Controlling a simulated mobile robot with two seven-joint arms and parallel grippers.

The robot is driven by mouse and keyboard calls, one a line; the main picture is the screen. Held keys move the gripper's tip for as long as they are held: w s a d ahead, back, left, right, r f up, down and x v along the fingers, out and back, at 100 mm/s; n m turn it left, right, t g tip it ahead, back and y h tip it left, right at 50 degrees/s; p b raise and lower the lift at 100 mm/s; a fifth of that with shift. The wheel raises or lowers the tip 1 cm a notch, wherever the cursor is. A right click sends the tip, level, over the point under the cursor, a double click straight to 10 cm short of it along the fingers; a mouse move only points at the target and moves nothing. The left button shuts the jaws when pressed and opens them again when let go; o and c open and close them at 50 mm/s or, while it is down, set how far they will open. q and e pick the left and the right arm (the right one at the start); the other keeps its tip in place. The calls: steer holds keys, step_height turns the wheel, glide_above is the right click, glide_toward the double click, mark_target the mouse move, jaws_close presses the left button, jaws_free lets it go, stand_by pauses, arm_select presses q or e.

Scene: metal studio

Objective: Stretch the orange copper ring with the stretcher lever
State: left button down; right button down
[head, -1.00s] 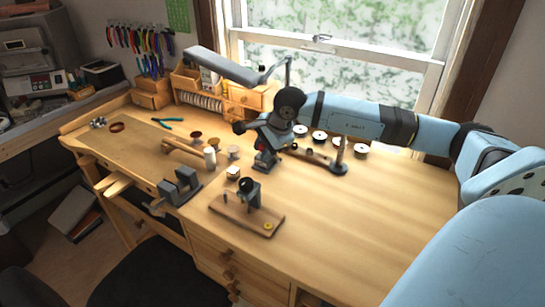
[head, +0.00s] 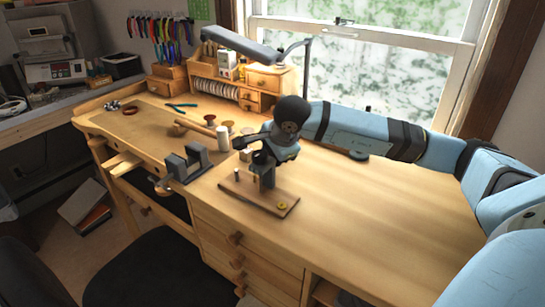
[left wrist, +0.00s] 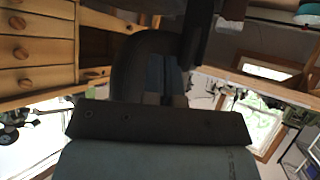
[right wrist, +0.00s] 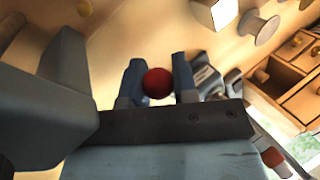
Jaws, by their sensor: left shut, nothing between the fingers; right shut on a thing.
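The stretcher stands on a wooden base board (head: 236,193) near the front edge of the bench, with a dark upright post (head: 267,178). My right gripper (head: 259,155) is at the top of the post. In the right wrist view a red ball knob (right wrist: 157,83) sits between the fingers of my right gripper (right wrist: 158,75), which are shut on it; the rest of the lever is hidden. A small brown ring-like thing (head: 130,110) lies at the far left of the bench; I cannot tell whether it is the copper ring. My left gripper (left wrist: 165,100) is shut and empty, away from the bench top.
A grey vise (head: 186,163) is at the bench front, left of the stretcher. Spools (head: 222,133), a white cylinder (head: 223,139) and teal-handled pliers (head: 181,106) lie behind. A lamp (head: 235,42) overhangs the back. The right half of the bench is clear.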

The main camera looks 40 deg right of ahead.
steer(key=shift+f, duration=0.4)
steer(key=c, duration=1)
jaws_free()
steer(key=shift+s+d, duration=0.1)
steer(key=shift+r, duration=0.1)
steer(key=v, duration=1.3)
steer(key=shift+s+r+p, duration=0.2)
steer(key=shift+r+p, duration=0.15)
steer(key=shift+p, duration=0.05)
